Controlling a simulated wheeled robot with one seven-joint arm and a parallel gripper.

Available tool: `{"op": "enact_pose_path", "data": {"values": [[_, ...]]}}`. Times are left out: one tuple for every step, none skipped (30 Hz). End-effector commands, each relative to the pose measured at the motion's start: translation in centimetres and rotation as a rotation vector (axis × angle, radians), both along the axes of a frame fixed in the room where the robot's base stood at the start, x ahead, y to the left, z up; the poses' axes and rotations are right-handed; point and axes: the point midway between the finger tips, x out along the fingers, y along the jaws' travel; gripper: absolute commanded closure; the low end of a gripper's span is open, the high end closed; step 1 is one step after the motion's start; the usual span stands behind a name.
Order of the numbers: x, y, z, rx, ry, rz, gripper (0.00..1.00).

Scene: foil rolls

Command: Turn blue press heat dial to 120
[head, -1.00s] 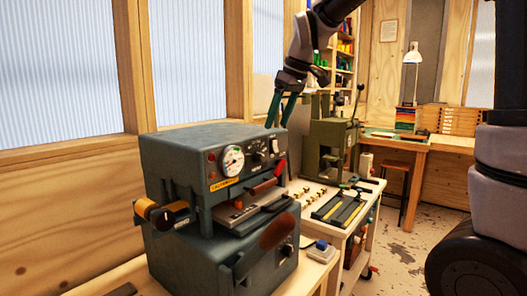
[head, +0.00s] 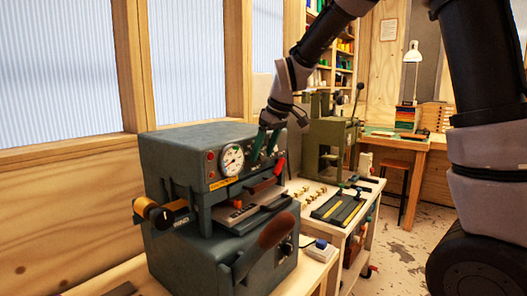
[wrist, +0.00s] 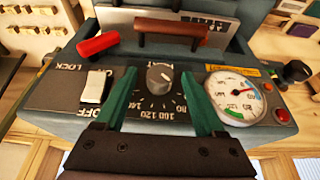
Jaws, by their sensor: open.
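The blue-grey press (head: 190,152) stands on a wooden bench in the head view, its control panel facing right. In the wrist view the heat dial (wrist: 159,77) is a round grey knob with a pale mark, ringed by printed numbers. I cannot clearly read which number the mark points to. My gripper (wrist: 161,96) is open, with one green finger on each side of the dial. A gap shows between knob and fingers. In the head view my gripper (head: 265,143) is at the panel and partly hides the dial area.
A white rocker switch (wrist: 94,86) is left of the dial and a pressure gauge (wrist: 236,95) right of it. A red lever (wrist: 97,45) and a brown handle (wrist: 167,33) lie above. A green press (head: 328,145) stands on the cart behind.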

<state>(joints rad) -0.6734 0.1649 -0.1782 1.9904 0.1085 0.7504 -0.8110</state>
Motion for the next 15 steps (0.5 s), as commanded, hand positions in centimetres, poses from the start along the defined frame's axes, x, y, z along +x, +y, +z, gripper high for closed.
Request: {"op": "enact_pose_path", "data": {"values": [[-0.01, -0.01, 0.0, 0.0, 0.0, 0.0, 0.29], [-0.01, -0.01, 0.01, 0.0, 0.0, 0.0, 0.29], [-0.01, -0.01, 0.01, 0.0, 0.0, 0.0, 0.29], [-0.01, -0.01, 0.01, 0.0, 0.0, 0.0, 0.33], [-0.01, -0.01, 0.01, 0.0, 0.0, 0.0, 0.44], [-0.01, -0.01, 0.01, 0.0, 0.0, 0.0, 0.59], [-0.01, -0.01, 0.01, 0.0, 0.0, 0.0, 0.71], [-0.01, -0.02, 0.02, 0.0, 0.0, 0.0, 0.82], [-0.01, -0.02, 0.02, 0.0, 0.0, 0.0, 0.98], [-0.01, -0.02, 0.02, 0.0, 0.0, 0.0, 1.0], [-0.01, -0.02, 0.02, 0.0, 0.0, 0.0, 1.0], [-0.01, -0.03, 0.03, 0.0, 0.0, 0.0, 1.0], [-0.01, -0.03, 0.03, 0.001, 0.001, 0.0, 1.0], [0.0, -0.03, 0.03, 0.001, 0.002, 0.0, 1.0], [0.01, -0.05, 0.03, 0.003, 0.005, -0.001, 1.0]]}}
